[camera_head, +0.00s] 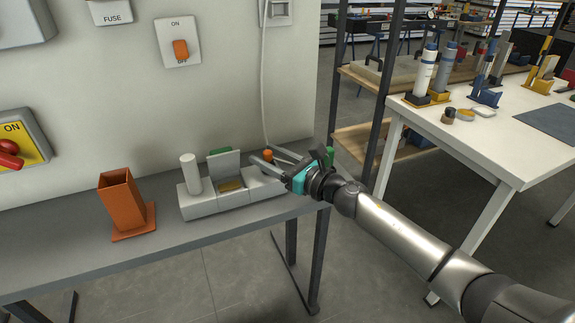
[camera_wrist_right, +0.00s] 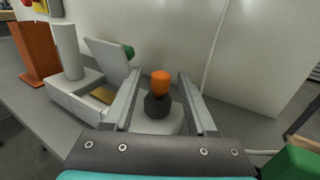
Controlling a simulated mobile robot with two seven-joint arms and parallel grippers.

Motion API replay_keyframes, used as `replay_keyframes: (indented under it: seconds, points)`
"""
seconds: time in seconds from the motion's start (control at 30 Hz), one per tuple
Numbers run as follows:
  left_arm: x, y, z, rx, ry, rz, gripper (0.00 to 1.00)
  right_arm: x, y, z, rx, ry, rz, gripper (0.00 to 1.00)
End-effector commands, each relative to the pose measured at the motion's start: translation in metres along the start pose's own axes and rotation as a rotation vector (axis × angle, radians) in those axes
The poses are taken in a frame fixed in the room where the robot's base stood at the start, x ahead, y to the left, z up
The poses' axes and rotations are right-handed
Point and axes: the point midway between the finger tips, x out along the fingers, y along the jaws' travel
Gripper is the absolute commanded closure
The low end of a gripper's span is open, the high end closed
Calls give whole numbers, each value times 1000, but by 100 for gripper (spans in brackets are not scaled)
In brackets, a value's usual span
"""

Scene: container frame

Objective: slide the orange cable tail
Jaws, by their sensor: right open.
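The orange cable tail (camera_head: 268,155) is a small orange piece on the right end of a light grey fixture (camera_head: 205,206) on the bench. In the right wrist view the orange piece (camera_wrist_right: 160,83) tops a dark rounded base (camera_wrist_right: 157,104). My right gripper (camera_head: 270,160) is open, with its two fingers on either side of the orange piece. A gap shows between each finger and the piece in the wrist view. My left gripper is not in view.
The fixture also carries a white cylinder (camera_head: 190,172) and a raised grey lid (camera_head: 224,165). An orange square holder (camera_head: 122,200) stands to the left. A wall with switches is behind. A green block (camera_wrist_right: 292,162) sits at the wrist view's lower right.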

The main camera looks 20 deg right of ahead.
Motion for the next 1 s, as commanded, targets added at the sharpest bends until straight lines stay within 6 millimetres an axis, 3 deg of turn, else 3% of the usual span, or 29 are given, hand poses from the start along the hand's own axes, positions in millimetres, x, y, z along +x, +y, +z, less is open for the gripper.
replay_keyframes:
  seconds: [0.37, 1.0]
  points:
    - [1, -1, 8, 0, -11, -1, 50, -49, 0, -2, -1, 4, 0, 43]
    - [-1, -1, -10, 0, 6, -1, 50, -133, 1, -2, 2, 4, 0, 43]
